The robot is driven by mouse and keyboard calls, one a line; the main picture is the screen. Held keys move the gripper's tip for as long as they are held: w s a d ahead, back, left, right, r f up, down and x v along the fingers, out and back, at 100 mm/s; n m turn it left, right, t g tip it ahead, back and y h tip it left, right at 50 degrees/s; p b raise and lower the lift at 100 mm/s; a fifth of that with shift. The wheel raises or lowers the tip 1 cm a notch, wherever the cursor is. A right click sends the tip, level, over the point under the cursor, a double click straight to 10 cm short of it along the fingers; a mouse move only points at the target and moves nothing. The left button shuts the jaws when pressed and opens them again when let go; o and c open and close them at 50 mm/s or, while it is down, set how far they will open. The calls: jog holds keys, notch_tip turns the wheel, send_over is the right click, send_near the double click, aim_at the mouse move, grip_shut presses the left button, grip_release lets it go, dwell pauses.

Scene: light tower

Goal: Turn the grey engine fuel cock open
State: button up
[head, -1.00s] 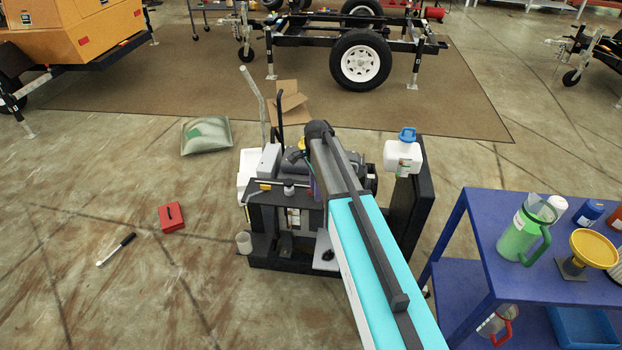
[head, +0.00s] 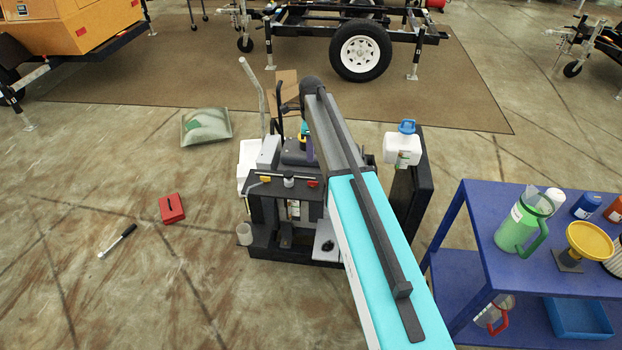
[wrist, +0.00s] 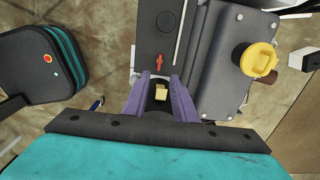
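The grey engine (head: 297,157) sits in the black-framed machine in the head view, partly hidden by my arm. In the wrist view my gripper (wrist: 162,95) has two purple fingers, apart, pointing down at the machine. A small yellow block (wrist: 161,92) shows between the fingers, with a visible gap on each side. I cannot tell whether it is the fuel cock lever. A small red piece (wrist: 159,59) lies on the dark panel just beyond the fingertips. In the head view, one purple finger shows beside the engine; the rest of the gripper is hidden.
A yellow cap (wrist: 258,60) stands on the grey body right of the fingers. A white jug with blue cap (head: 403,149) stands at the machine's right. A blue cart (head: 480,222) is further right. A red box (head: 172,208) lies on open floor at left.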

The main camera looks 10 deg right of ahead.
aim_at(313, 183)
jog(key=shift+f+p, duration=1.1)
jog(key=shift+f, duration=5.7)
grip_shut()
